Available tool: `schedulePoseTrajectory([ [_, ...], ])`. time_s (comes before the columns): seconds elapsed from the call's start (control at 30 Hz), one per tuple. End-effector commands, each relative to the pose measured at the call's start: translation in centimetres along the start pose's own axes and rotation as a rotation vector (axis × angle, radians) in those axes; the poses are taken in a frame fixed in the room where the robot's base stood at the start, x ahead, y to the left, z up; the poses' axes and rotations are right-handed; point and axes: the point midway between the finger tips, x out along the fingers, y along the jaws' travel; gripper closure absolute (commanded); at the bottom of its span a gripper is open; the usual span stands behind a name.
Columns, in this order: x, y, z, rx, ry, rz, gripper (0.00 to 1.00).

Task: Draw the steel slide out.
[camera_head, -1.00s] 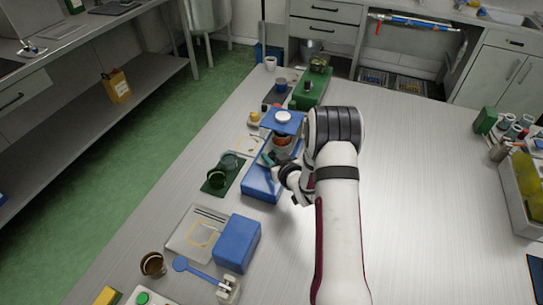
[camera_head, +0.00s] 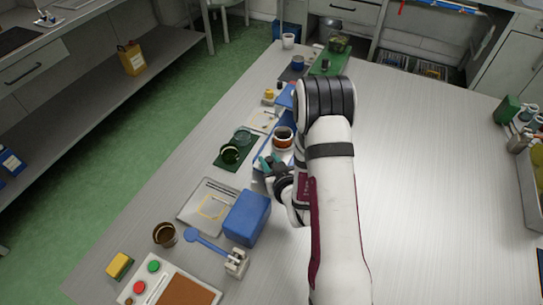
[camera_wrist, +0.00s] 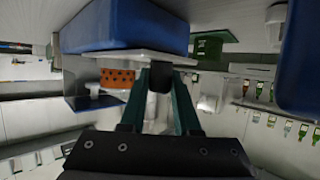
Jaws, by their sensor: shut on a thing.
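The blue device (camera_head: 286,98) stands on the bench, largely hidden behind my arm. A cup with an orange-brown band (camera_head: 283,138) shows clear of its blue top, on the near side. The steel slide (camera_wrist: 120,54) shows in the wrist view as a thin pale plate edge under a blue block. My gripper (camera_head: 267,165) is at the near end of the device. In the wrist view its teal fingers (camera_wrist: 160,84) are closed about a dark grip at the slide's edge. How far the slide stands out is hidden in the head view.
A blue box (camera_head: 246,218) stands close in front of my gripper, beside a grey tray (camera_head: 190,210). A green mat with glass jars (camera_head: 231,152) lies to the left. A green case (camera_head: 328,62) stands behind the device.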

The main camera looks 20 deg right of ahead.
Motion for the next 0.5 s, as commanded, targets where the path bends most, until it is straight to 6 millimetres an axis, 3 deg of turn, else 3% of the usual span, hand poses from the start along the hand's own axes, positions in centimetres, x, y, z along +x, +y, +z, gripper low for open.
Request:
schedulePoseTrajectory([
  [0.07,-0.14,-0.5,0.21,-0.004,-0.005,-0.015,1.0],
  [0.1,-0.15,-0.53,0.22,-0.004,-0.006,-0.016,0.68],
  [0.27,-0.11,-0.45,0.2,-0.003,-0.005,-0.014,0.39],
  [0.5,-0.07,-0.32,0.14,-0.003,-0.004,-0.01,0.39],
])
